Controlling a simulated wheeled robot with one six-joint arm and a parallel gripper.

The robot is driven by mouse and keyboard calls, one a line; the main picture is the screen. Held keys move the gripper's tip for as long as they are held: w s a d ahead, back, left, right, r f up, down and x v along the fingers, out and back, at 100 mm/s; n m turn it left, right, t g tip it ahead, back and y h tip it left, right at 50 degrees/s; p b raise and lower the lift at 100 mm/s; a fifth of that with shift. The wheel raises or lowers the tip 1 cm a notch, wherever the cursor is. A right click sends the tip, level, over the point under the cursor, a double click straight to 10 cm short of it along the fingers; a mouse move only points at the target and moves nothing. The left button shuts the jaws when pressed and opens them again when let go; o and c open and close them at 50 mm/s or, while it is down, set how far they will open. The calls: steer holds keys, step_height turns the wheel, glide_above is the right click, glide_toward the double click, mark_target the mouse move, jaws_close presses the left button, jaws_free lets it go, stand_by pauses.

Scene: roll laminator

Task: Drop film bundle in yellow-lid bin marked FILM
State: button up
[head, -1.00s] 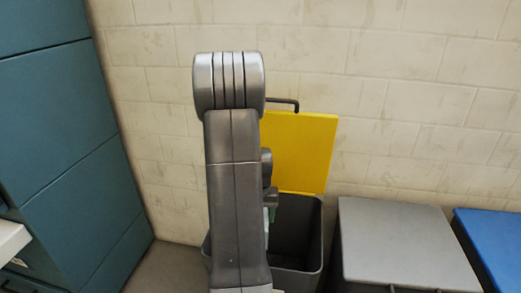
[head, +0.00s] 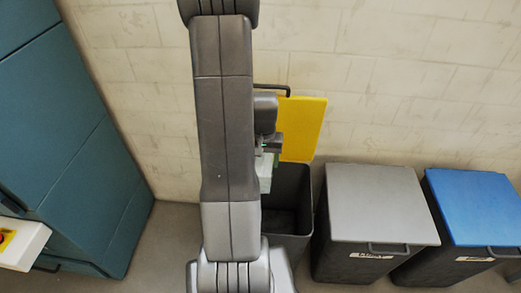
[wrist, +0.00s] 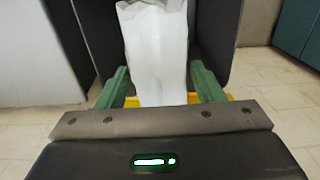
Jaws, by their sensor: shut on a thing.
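The film bundle (wrist: 158,50) is a whitish, slightly shiny roll. My gripper (wrist: 160,82) is shut on it, with a green finger on each side. In the head view the pale bundle (head: 264,182) hangs below my gripper (head: 268,156), over or just at the mouth of the dark bin (head: 291,192). The bin's yellow lid (head: 303,128) stands open against the wall. My arm hides the bin's left part and much of its front. I see no FILM marking. In the wrist view dark bin walls (wrist: 215,40) surround the bundle.
A closed grey-lid bin (head: 372,205) stands right of the open bin, and a closed blue-lid bin (head: 475,205) beyond it. A teal cabinet (head: 75,150) is at the left. A light block wall (head: 420,100) is close behind.

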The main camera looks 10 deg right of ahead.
steer(key=shift+f+b, duration=2.45)
steer(key=shift+f, duration=1.1)
steer(key=o, duration=1.3)
steer(key=shift+r, duration=0.1)
step_height(320, 180, up, 14)
steer(key=shift+f+p, duration=0.1)
steer(key=shift+p, duration=0.45)
steer(key=shift+f, duration=0.15)
